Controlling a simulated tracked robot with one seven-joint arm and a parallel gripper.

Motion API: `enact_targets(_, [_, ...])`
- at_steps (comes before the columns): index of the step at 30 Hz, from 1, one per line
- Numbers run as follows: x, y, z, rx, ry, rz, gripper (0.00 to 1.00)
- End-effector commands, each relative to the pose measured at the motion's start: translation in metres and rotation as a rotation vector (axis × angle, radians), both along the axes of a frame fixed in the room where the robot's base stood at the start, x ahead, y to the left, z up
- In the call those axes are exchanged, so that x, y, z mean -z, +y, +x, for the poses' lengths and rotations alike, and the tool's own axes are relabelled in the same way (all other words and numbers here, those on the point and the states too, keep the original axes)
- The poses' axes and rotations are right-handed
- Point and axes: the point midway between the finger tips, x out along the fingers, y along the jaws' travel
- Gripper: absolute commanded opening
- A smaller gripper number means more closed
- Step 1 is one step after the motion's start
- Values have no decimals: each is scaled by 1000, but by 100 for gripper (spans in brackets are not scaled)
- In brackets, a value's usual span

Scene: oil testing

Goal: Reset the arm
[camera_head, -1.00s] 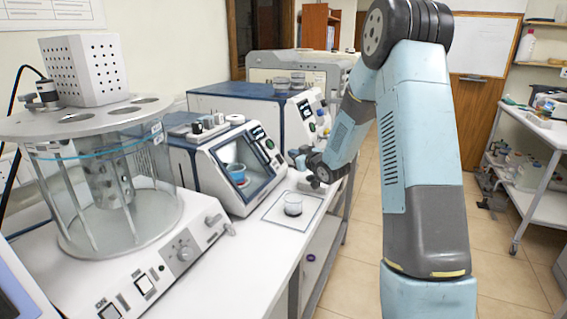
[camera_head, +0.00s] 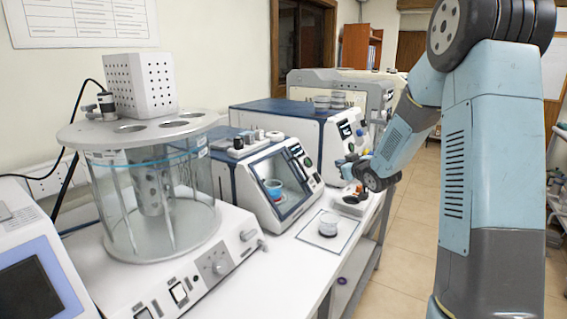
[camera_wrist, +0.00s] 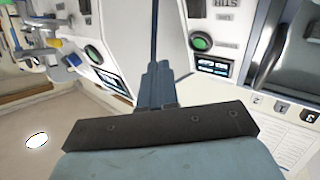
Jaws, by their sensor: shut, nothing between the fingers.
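My arm (camera_head: 495,150) rises at the right of the head view, bends at a dark grey joint at the top and comes down to its wrist over the far part of the bench. My gripper (camera_wrist: 158,68) shows in the wrist view with its two narrow blue-grey fingers together and nothing between them. In the head view the fingers are too small to make out clearly. The wrist view shows white instrument panels with green buttons (camera_wrist: 202,41) beyond the fingers.
The white bench (camera_head: 285,270) carries a glass-walled bath (camera_head: 190,215), a tester with a blue cup (camera_head: 273,188), and a blue-topped machine (camera_head: 270,112). A glass dish (camera_head: 328,224) sits on a square pad near the bench edge. The tiled floor (camera_head: 405,225) right of the bench is clear.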

Motion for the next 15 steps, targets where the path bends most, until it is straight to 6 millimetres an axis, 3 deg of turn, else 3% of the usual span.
enact_targets(3, [-25,-2,-19,57,49,-38,0])
enact_targets(8, [-51,-8,-48,139,124,-74,0])
enact_targets(15, [-82,-15,-105,250,244,-99,0])
